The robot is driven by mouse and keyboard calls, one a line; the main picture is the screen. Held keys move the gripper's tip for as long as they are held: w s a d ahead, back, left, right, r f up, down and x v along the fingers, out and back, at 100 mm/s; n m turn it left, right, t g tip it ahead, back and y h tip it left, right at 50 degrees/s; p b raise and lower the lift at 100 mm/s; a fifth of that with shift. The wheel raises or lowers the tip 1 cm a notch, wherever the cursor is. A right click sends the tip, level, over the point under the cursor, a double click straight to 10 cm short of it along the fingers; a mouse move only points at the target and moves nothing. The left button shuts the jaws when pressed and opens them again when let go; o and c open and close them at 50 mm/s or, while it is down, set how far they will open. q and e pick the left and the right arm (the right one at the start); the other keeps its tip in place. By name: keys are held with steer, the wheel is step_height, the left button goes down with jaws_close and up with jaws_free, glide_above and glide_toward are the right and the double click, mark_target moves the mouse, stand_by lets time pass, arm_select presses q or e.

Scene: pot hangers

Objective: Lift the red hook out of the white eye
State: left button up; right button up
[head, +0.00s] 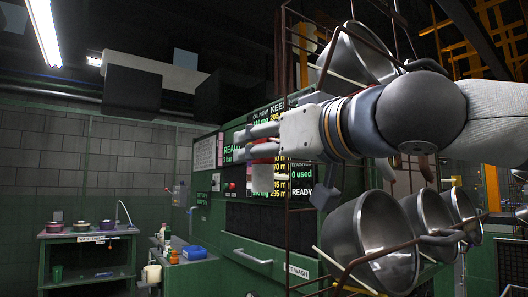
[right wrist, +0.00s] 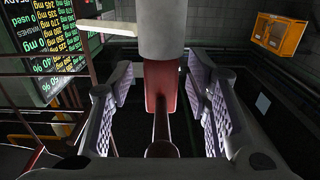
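The red hook (right wrist: 160,84) shows in the right wrist view as a red piece midway between my right gripper's two ridged pads. My right gripper (right wrist: 160,108) is open around it, with a gap on each side. A thick pale cylinder (right wrist: 160,28) comes down from the top of that view to the red piece. A dark rod (right wrist: 161,130) runs from the red piece toward the wrist. In the head view my right gripper (head: 255,143) points left, with a little red between its fingers. I cannot make out the white eye for certain. My left gripper is not in view.
Metal pots (head: 372,240) hang on a brown rack below my right arm, and another pot (head: 355,52) hangs above it. A green machine with displays (head: 232,152) stands behind the gripper. A green table with coloured bowls (head: 82,232) stands far left.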

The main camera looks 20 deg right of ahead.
jaws_close()
steer(key=shift+r, duration=0.1)
steer(key=r, duration=0.9)
steer(key=shift+s+r, duration=0.2)
steer(key=shift+r, duration=0.05)
steer(key=v, duration=0.9)
steer(key=shift+s+d+r, duration=0.15)
steer(key=shift+s+r, duration=0.1)
steer(key=shift+s, duration=0.05)
